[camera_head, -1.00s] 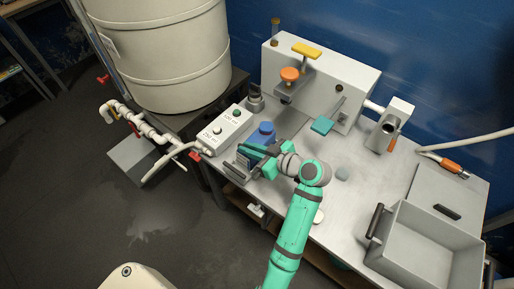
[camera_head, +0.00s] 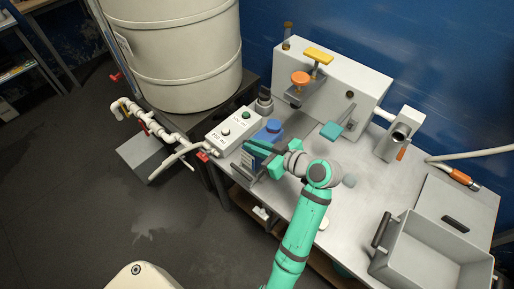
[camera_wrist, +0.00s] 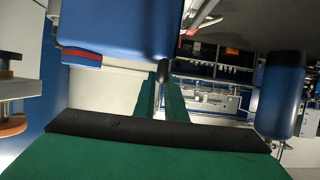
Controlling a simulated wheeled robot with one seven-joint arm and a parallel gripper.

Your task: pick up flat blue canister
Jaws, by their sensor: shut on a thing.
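In the wrist view a large blue body (camera_wrist: 120,25) fills the top, very close to the camera. The green fingers (camera_wrist: 160,100) show below it. Whether the canister's base touches the bench is hidden.
The white control box (camera_head: 232,128) is close at left. Behind stands a white apparatus (camera_head: 365,88) with orange and yellow knobs and a teal pad. A grey open bin (camera_head: 440,225) is at right. The bench middle is mostly clear. A blue cylinder (camera_wrist: 282,95) shows in the wrist view.

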